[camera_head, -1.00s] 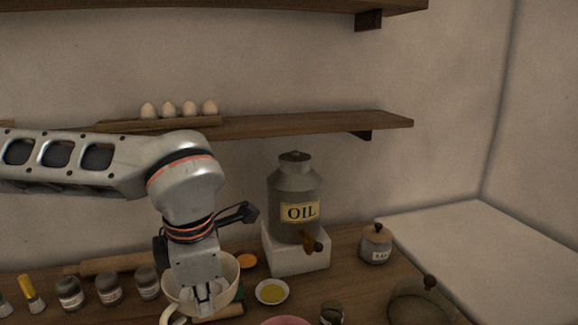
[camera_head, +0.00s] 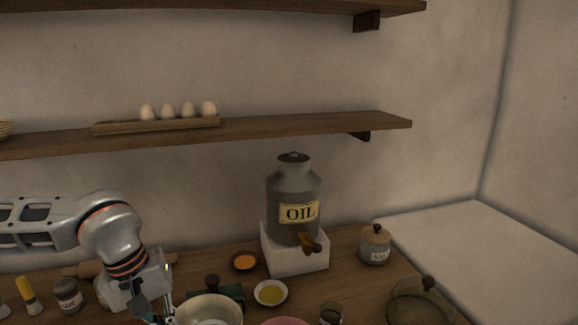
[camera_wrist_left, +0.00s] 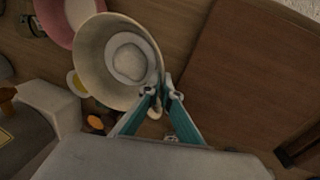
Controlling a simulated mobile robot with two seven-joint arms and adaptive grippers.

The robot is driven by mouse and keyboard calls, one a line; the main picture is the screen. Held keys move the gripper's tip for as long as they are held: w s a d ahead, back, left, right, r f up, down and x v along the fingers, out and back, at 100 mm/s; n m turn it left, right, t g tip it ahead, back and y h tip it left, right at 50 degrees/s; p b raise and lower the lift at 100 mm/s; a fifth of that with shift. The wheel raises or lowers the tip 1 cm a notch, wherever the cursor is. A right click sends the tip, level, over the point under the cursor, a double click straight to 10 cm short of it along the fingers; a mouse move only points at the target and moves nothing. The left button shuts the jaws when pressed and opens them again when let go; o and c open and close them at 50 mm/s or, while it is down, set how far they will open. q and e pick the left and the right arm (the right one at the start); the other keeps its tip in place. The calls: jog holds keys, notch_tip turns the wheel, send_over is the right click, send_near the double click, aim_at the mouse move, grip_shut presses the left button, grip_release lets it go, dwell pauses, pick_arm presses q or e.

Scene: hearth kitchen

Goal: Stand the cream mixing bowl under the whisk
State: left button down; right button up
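The cream mixing bowl (camera_head: 208,306) is at the bottom edge of the head view, its lower part cut off. The left wrist view looks into the bowl (camera_wrist_left: 92,62), with a pale round base inside and a small handle-like piece by its rim. My left gripper (camera_head: 165,312) is at the bowl's left side in the head view. In the wrist view its teal fingers (camera_wrist_left: 160,90) come close together at the rim and appear shut on it. Whether the bowl touches the counter is hidden. I cannot make out the whisk. My right gripper is not in view.
A dark green object (camera_head: 232,292) with a black knob stands just behind the bowl. A small oil dish (camera_head: 270,293), an orange dish (camera_head: 244,262) and a pink bowl (camera_head: 285,321) are close on the right. The oil can (camera_head: 293,190) stands behind on a white block. Spice jars (camera_head: 68,295) stand left.

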pick_arm(q)
jog(key=a+f+m, duration=0.1)
jog(key=m, duration=0.1)
jog(key=a+f+m, duration=0.1)
jog(key=m, duration=0.1)
jog(key=shift+s+f+g, duration=0.15)
jog(key=shift+f+g, duration=0.05)
jog(key=shift+g, duration=0.2)
jog(key=shift+r, duration=0.1)
dwell(0.3)
dwell(0.6)
